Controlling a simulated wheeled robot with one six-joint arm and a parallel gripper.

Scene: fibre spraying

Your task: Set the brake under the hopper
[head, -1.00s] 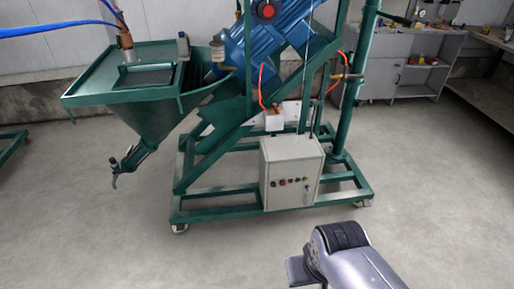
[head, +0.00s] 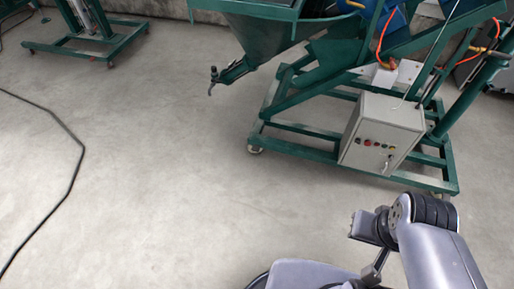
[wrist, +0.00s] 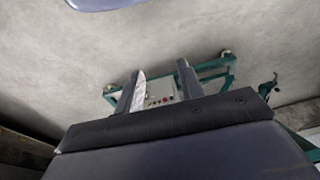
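The green hopper (head: 258,32) shows at the top of the head view, cut off by the upper edge, with a lever-like outlet (head: 226,75) at its lower end. The green frame's caster (head: 254,150) nearest the hopper stands on the floor; its brake is too small to make out. In the wrist view, two casters, one at the right (wrist: 225,54) and one at the left (wrist: 111,88), show in the distance. My gripper (wrist: 160,68) is open and empty, its two fingers apart, well away from the frame. In the head view my arm is at the lower right.
A grey control box (head: 382,134) sits on the frame; it also shows between my fingers in the wrist view (wrist: 160,91). A black cable (head: 72,165) lies on the floor at left. Another green wheeled frame (head: 85,42) stands at the upper left. The middle floor is clear.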

